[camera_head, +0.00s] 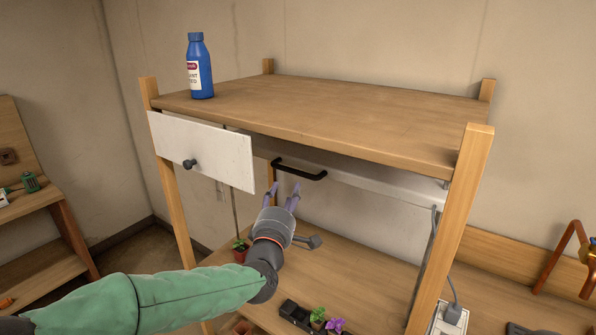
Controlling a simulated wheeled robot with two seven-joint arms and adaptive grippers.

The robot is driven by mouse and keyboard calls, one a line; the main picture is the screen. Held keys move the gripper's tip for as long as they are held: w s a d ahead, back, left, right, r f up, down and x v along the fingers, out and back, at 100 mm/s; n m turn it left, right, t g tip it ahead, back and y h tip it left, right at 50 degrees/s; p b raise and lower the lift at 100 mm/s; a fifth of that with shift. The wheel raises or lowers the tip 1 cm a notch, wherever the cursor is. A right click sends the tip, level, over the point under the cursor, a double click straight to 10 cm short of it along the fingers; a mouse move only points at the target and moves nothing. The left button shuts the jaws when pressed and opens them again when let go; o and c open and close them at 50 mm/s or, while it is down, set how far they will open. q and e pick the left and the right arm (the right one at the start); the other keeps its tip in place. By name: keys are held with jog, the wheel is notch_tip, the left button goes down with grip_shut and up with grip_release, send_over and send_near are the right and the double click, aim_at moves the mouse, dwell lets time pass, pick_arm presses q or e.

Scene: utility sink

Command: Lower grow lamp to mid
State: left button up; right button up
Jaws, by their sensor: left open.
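The grow lamp (372,187) is a long white bar hanging under the wooden shelf top, with a black handle (318,177) on its front. Part of the lamp is hidden behind the white drawer front and the shelf top. My left gripper (282,190) comes in from the lower left in a green sleeve. Its fingers are open and point up toward the left end of the handle, with nothing seen between them. In the picture they sit just below the handle; I cannot tell whether they touch it. My right gripper is not in view.
A blue bottle (200,66) stands on the shelf top (330,105). A white drawer (215,155) with a dark knob is at the left. Potted plants (318,318) stand on the lower shelf (372,270). The right front post (452,225) stands beside a cable and power outlet.

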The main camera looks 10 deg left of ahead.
aim_at(294, 172)
pick_arm(q)
jog(key=w, duration=0.3)
jog(key=w+r, duration=0.1)
jog(key=w, duration=0.6)
jog(key=shift+w+a+r, duration=0.25)
jog(key=shift+a+r, duration=0.05)
grip_shut()
